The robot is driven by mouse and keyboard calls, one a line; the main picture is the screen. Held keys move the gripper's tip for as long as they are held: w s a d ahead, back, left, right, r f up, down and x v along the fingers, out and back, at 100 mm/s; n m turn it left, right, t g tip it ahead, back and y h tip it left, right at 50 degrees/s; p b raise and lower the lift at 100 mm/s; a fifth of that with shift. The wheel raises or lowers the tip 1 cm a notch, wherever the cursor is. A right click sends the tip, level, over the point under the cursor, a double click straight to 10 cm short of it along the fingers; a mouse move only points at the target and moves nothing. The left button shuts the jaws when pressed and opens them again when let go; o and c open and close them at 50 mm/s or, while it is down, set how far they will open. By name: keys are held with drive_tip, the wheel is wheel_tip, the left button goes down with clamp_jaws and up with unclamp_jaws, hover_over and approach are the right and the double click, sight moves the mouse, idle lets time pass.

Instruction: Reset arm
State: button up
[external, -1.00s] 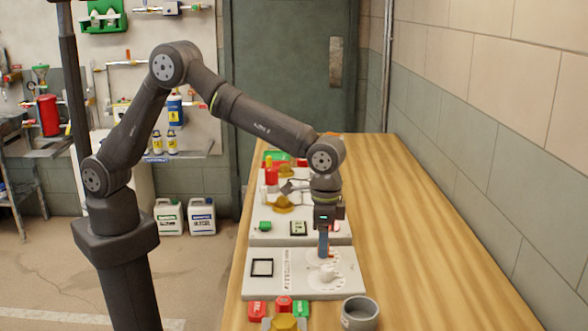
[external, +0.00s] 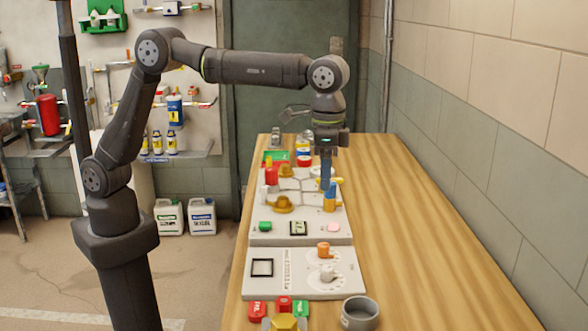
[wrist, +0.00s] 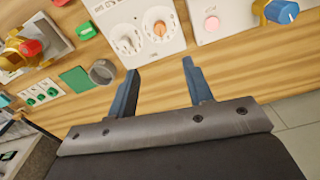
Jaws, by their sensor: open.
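My gripper (external: 326,180) is raised above the far panel on the bench in the external view, pointing down. In the wrist view my gripper (wrist: 163,90) shows two blue fingers spread apart with nothing between them. The near white panel carries an orange knob (external: 323,249) and a white knob (external: 327,272), and both show in the wrist view as an orange knob (wrist: 160,29) and a white knob (wrist: 126,42). A blue-topped valve (external: 330,200) stands on the far panel, below the fingertips in the external view. It also shows in the wrist view (wrist: 282,11).
The wooden bench (external: 420,230) is clear on the right. A grey cup (external: 360,313) stands near the front, beside red and green blocks (external: 301,307). The far panel (external: 258,213) holds valves, pipes and buttons. A tiled wall bounds the right side.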

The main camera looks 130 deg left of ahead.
sight(324, 244)
idle(0.4)
wheel_tip(324, 244, down, 18)
drive_tip(key=shift+r, duration=0.25)
idle(0.3)
drive_tip(key=shift+r, duration=0.1)
drive_tip(key=m, duration=1.1)
drive_tip(key=shift+m, duration=0.4)
drive_tip(key=shift+r, duration=1.35)
idle(1.0)
